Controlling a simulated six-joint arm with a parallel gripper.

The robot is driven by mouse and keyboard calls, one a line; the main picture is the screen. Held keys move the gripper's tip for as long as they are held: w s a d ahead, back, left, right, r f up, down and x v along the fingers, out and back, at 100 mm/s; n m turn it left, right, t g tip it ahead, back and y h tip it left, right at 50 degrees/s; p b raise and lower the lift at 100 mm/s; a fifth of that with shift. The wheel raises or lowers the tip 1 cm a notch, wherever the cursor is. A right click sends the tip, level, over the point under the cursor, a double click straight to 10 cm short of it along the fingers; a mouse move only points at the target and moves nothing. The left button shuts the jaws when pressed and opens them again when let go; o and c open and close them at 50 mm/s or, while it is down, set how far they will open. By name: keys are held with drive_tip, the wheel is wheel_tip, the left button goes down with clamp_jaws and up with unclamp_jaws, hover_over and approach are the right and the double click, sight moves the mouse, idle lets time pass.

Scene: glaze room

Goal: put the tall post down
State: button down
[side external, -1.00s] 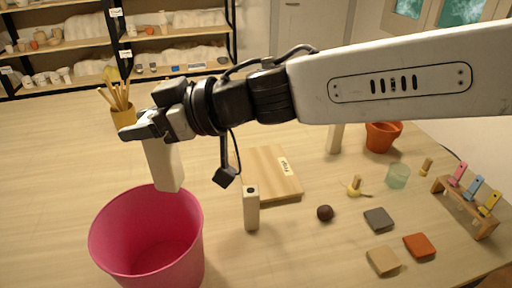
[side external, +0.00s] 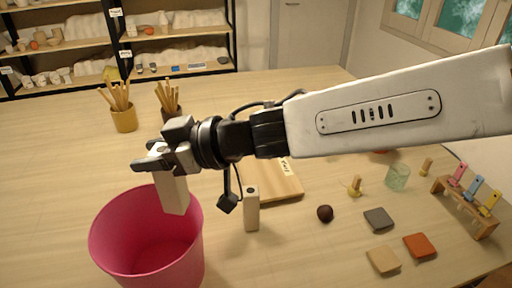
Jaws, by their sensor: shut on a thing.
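The tall post (side external: 173,192) is a pale rectangular block, held nearly upright with a slight tilt. My gripper (side external: 154,160) is shut on its upper end. The post's lower end overlaps the pink bin (side external: 198,222) in the side view, near the bin's right rear rim. I cannot tell whether it is inside the bin or behind it. A second pale post (side external: 251,209) with a dark spot on its top stands upright on the table, right of the bin and apart from the held post.
A wooden board (side external: 285,186) lies behind the standing post. A dark ball (side external: 325,213), several flat tiles (side external: 419,246), a glass (side external: 397,177) and a tool rack (side external: 466,205) occupy the right. Tool cups (side external: 124,120) stand behind my gripper. The table's left side (side external: 45,170) is clear.

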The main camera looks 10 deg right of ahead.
sight(165, 192)
drive_tip(key=shift+f, duration=3.95)
drive_tip(key=shift+f, duration=0.6)
drive_tip(key=shift+c, duration=0.8)
unclamp_jaws()
drive_tip(key=shift+r, duration=0.6)
drive_tip(key=v, duration=1.2)
drive_tip(key=shift+w, duration=0.1)
